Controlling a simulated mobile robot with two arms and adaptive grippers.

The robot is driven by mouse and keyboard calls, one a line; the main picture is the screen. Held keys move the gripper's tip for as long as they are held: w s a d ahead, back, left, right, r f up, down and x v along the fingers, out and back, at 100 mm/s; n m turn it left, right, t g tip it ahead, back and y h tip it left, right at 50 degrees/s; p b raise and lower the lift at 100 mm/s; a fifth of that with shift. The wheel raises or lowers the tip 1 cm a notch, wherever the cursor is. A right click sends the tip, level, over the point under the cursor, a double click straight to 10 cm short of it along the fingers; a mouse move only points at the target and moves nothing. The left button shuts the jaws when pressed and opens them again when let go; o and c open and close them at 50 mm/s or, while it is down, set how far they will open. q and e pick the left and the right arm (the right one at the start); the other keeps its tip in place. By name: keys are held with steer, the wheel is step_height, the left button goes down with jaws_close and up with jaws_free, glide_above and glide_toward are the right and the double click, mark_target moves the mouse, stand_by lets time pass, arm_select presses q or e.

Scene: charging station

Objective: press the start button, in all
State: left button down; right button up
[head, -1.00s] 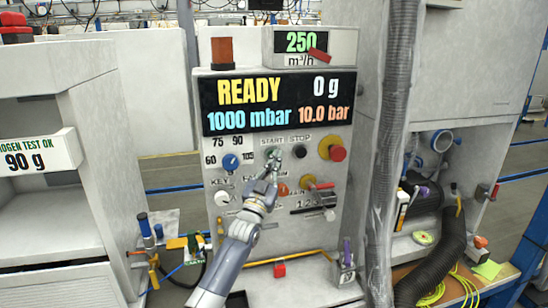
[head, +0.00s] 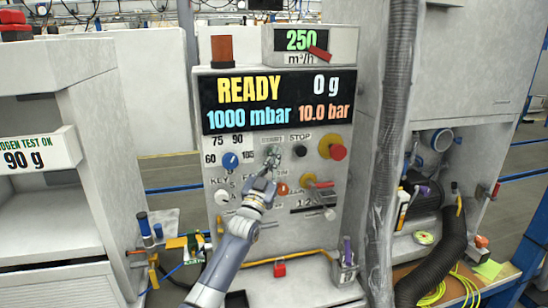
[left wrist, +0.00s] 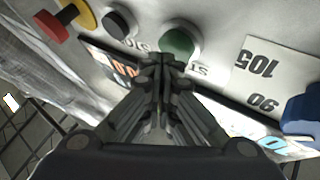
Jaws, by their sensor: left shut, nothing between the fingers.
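The start button (head: 272,149) is a round green button on the upright grey control panel (head: 213,180), under the START label. It also shows in the left wrist view (left wrist: 179,43), just beyond the fingertips. My left gripper (head: 271,162) is shut and empty, with its fingertips in front of the panel at the button's lower edge. In the left wrist view the closed fingertips (left wrist: 160,62) overlap the near side of the button; I cannot tell whether they touch it. The display (head: 278,101) reads READY, 0 g, 1000 mbar and 10.0 bar. My right gripper is not in view.
The black stop button (head: 300,151) and a red knob on a yellow base (head: 337,151) are right of the start button. A blue selector knob (head: 230,161) is to its left. An orange-red button (head: 283,189) sits below. A grey hose (head: 391,150) hangs at the panel's right.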

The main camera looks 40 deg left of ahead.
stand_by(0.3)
arm_select(q)
steer(key=shift+w+a+b, duration=0.3)
steer(key=shift+a+b, duration=0.05)
steer(key=shift+b, duration=0.05)
stand_by(0.5)
steer(key=shift+r, duration=0.1)
steer(key=shift+s+d+p, duration=0.6)
steer(key=shift+d+p, duration=0.05)
steer(key=shift+d, duration=0.05)
steer(key=s+d+p, duration=0.3)
steer(key=shift+s+d, duration=0.1)
steer(key=shift+d, duration=0.3)
